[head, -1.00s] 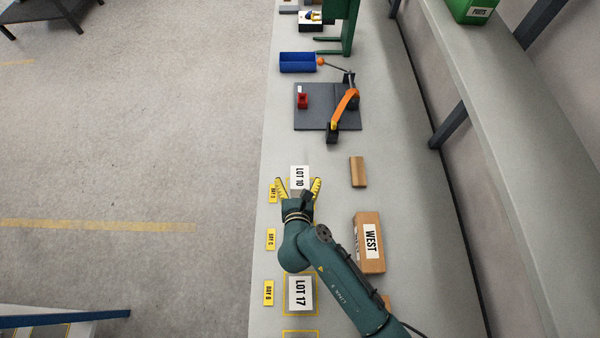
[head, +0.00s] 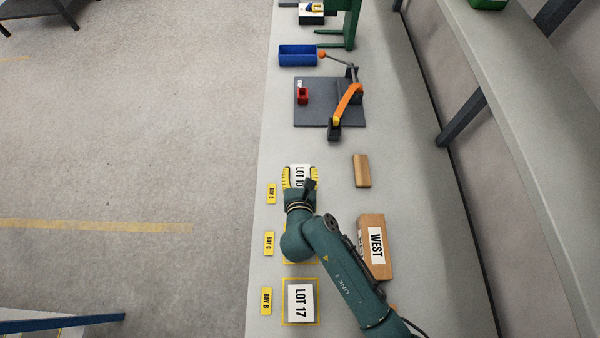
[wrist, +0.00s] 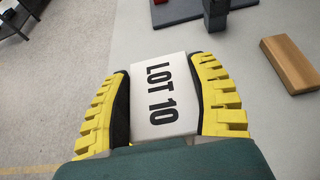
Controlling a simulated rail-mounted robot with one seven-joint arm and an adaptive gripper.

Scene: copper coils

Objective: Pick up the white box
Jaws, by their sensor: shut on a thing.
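A white box labelled LOT 10 (head: 300,172) is between the yellow fingers of my gripper (head: 300,178) in the head view. The wrist view shows the same box (wrist: 163,92) with my gripper (wrist: 163,98) shut on it, a finger pressed against each side. Its near end is hidden by my gripper. A second white box labelled LOT 17 (head: 301,303) sits in a yellow-outlined square nearer the front of the bench. I cannot tell whether the held box is clear of the surface.
A cardboard box marked WEST (head: 375,247) and a wooden block (head: 362,171) lie to the right. A dark plate (head: 312,115) with an orange-handled tool is farther back, beside a blue bin (head: 298,55). Yellow bay tags (head: 269,243) line the left bench edge.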

